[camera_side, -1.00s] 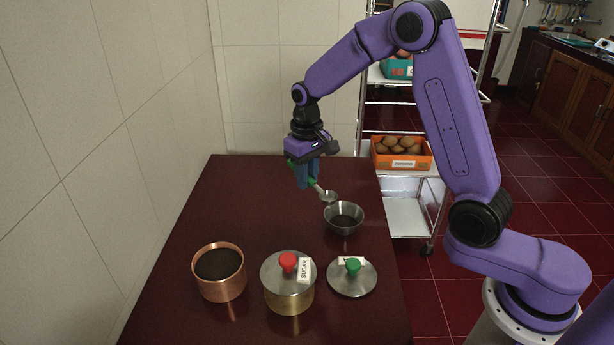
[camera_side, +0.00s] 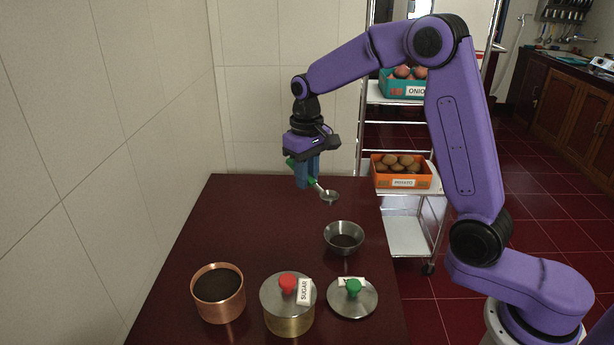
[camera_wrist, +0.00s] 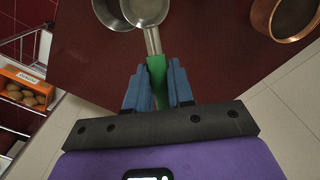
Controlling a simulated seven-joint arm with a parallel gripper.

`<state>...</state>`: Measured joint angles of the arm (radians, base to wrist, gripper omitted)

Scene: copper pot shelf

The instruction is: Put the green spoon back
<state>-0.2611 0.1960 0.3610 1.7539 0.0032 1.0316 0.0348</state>
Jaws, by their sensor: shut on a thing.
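My gripper (camera_side: 307,178) is shut on the green handle of the green spoon (camera_side: 331,196), above the back part of the table. The spoon's metal bowl end points right, above and apart from the small steel bowl (camera_side: 344,228). In the wrist view the handle (camera_wrist: 157,72) lies between the blue fingers, and the spoon's metal end overlaps the steel bowl (camera_wrist: 108,14). The steel bowl has dark contents. A copper pot (camera_side: 219,306) with dark contents stands open at front left. A lid with a green knob (camera_side: 353,288) lies flat on the table at front right.
A brass pot labelled SUGAR (camera_side: 289,320), under a red-knobbed lid, stands between the copper pot and the loose lid. The table (camera_side: 255,225) is clear at the back and left. A tiled wall is at left. A metal rack with an orange potato crate (camera_side: 400,180) stands behind.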

